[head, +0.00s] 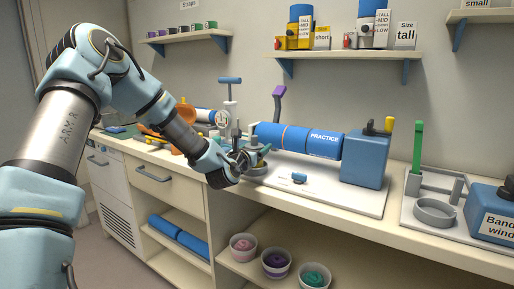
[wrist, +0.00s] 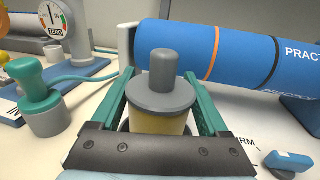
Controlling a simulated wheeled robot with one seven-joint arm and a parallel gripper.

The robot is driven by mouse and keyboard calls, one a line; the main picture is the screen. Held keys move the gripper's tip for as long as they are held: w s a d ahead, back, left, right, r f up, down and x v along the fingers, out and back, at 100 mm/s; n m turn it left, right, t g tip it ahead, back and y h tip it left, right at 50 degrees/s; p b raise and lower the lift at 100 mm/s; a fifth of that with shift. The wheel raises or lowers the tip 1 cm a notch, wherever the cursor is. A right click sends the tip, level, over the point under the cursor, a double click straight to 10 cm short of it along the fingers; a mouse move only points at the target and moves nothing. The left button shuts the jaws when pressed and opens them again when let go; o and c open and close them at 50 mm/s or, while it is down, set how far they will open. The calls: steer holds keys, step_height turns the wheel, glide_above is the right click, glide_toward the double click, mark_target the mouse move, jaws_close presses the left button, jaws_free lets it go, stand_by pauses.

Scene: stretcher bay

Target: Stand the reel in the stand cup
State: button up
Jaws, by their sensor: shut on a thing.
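The reel (wrist: 160,95) is a pale yellow cylinder with a grey flange and a grey knob on top. It stands about upright between the teal fingers of my gripper (wrist: 162,100) in the wrist view, and the gripper is shut on it. In the head view my gripper (head: 248,158) is over the left end of the bench board, and the reel is mostly hidden there. A low grey cup (head: 257,170) shows just below the gripper. I cannot tell whether the reel's lower end touches it or is inside it. Another wide grey cup (head: 436,211) stands on the right-hand board.
A blue practice arm (head: 300,138) runs just behind the gripper to a blue block (head: 364,160). A gauge (wrist: 52,18) and a teal-handled post (wrist: 38,85) stand left. Bowls (head: 276,264) sit on the shelf below.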

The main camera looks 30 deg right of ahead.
steer(key=shift+f, duration=0.4)
steer(key=o, duration=1.3)
steer(key=shift+r, duration=0.1)
steer(key=shift+a+r, duration=0.1)
steer(key=shift+r, duration=0.3)
steer(key=b+v, duration=0.2)
steer(key=v, duration=1)
steer(key=shift+f, duration=0.1)
